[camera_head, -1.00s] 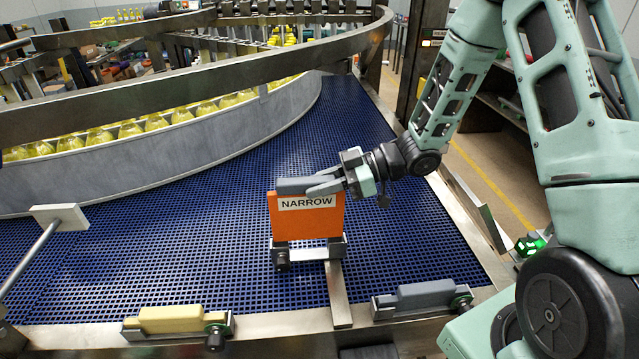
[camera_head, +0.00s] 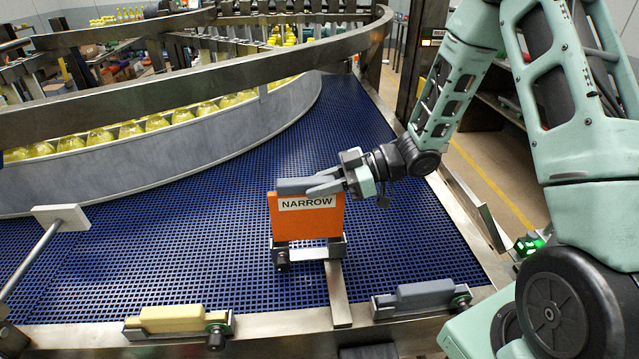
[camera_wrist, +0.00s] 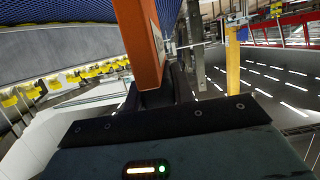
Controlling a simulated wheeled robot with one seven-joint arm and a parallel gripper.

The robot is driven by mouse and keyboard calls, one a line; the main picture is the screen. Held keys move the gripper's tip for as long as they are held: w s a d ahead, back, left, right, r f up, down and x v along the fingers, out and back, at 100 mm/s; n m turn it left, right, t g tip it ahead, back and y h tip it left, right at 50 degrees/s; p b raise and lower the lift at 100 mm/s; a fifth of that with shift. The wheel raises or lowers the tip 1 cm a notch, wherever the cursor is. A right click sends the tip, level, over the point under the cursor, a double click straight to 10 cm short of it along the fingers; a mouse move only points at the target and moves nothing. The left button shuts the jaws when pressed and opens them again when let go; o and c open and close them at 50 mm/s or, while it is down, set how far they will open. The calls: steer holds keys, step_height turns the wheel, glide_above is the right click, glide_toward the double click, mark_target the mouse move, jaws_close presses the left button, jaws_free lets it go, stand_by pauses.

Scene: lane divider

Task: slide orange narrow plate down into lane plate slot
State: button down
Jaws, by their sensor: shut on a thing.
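The orange plate (camera_head: 307,223) with a white NARROW label stands upright over the blue conveyor belt. Its lower edge meets the metal slot holder (camera_head: 310,250) on the end of a metal bar; whether it is fully seated in the slot cannot be told. My gripper (camera_head: 308,185) is shut on the plate's top edge, just above the label. In the wrist view the orange plate (camera_wrist: 139,45) rises from between the jaws, and the slot is not clear there.
A yellow block (camera_head: 171,318) and a grey block (camera_head: 425,294) sit in holders on the front rail. A white paddle on a rod (camera_head: 60,217) stands at the left. Yellow bottles (camera_head: 155,122) line the curved wall behind. The belt right of the plate is open.

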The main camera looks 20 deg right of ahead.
mark_target(319, 207)
steer(key=shift+f+b, duration=2.05)
steer(key=shift+f, duration=1)
steer(key=c, duration=1.1)
jaws_free()
steer(key=b+v, duration=0.4)
steer(key=v, duration=1.3)
steer(key=shift+d, duration=0.3)
steer(key=shift+f, duration=0.1)
